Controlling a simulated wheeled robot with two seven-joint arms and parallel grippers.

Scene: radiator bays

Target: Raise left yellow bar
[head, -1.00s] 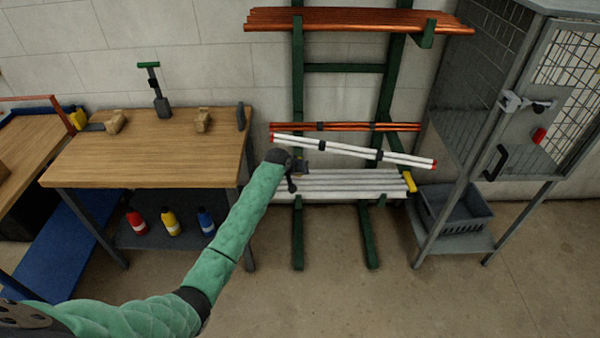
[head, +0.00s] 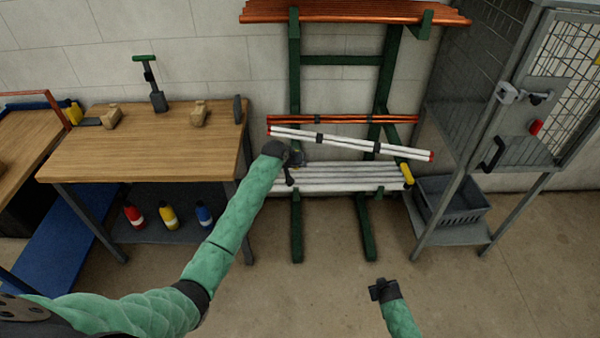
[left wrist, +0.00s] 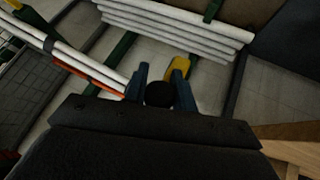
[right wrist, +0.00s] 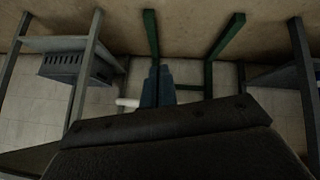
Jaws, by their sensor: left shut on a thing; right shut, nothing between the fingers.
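My left gripper (head: 291,158) is at the left end of the lower rack arms. In the left wrist view, a round black knob sits between its fingers (left wrist: 161,88). A yellow piece (left wrist: 178,68), the left yellow bar, shows just beyond the knob. The gripper is shut on this bar; in the head view my gripper hides most of it. The other yellow bar (head: 407,173) slants up at the right end of the white pipes (head: 345,178). My right gripper (head: 382,289) is shut and empty, low in front of the rack; its fingers (right wrist: 158,85) are together.
A bundle of white tubes with red ends (head: 350,143) slopes down rightward above the white pipes, close to my left gripper. Copper pipes (head: 350,12) lie higher on the green rack (head: 296,220). A workbench (head: 150,145) stands left, a mesh cage (head: 520,120) right.

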